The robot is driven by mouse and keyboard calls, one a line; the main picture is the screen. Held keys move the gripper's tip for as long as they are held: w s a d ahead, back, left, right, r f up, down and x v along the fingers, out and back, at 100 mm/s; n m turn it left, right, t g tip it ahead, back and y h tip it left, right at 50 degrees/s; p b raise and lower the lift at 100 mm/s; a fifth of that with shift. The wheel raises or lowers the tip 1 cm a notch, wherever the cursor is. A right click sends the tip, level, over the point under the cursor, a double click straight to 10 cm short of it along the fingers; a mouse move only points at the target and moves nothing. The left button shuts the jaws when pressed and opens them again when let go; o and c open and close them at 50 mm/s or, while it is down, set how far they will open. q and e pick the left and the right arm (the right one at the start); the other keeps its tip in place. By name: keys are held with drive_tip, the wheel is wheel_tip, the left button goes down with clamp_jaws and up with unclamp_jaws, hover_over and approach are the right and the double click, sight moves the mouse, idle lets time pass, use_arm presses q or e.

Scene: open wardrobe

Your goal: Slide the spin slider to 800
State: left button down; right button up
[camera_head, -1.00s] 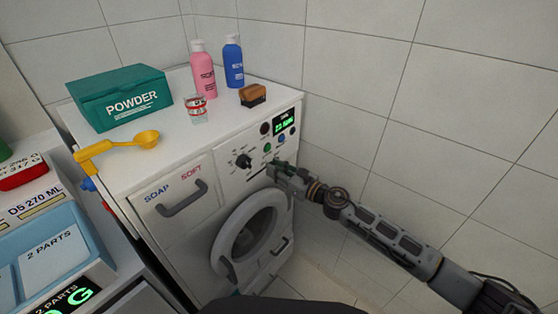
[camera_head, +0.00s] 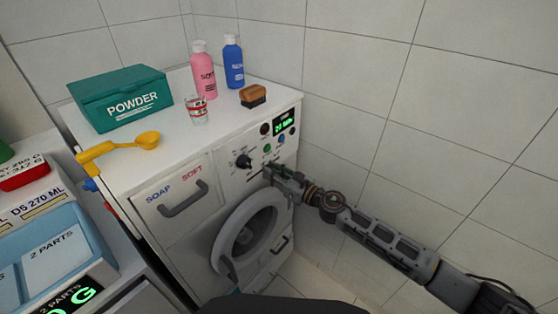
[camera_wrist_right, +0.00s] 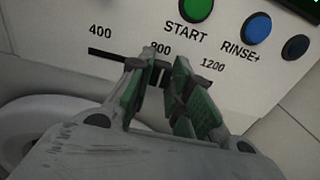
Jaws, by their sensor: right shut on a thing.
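The white washing machine (camera_head: 176,221) has its control panel at the upper right of its front. In the right wrist view the spin slider's dark track (camera_wrist_right: 106,54) runs under the labels 400, 800 and 1200. My right gripper (camera_wrist_right: 163,72) has its green-padded fingers shut on the slider knob (camera_wrist_right: 159,76). The knob shows dark between the fingers, roughly below the 800 label, which a fingertip partly covers. In the head view my right gripper (camera_head: 268,171) is at the panel, below the buttons, and hides the knob. My left gripper is in neither view.
The green start button (camera_wrist_right: 195,10) and blue rinse button (camera_wrist_right: 257,28) are just above the track. A selector knob (camera_head: 243,161) is left of the gripper, and the round door (camera_head: 247,235) is below. The tiled wall (camera_head: 440,130) stands close on the right.

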drive_tip(key=shift+s+a, duration=0.2)
drive_tip(key=shift+s, duration=0.1)
idle(1.1)
drive_tip(key=o, duration=0.9)
drive_tip(key=shift+d, duration=0.1)
drive_tip(key=shift+b+v, duration=0.3)
drive_tip(key=shift+v, duration=3.15)
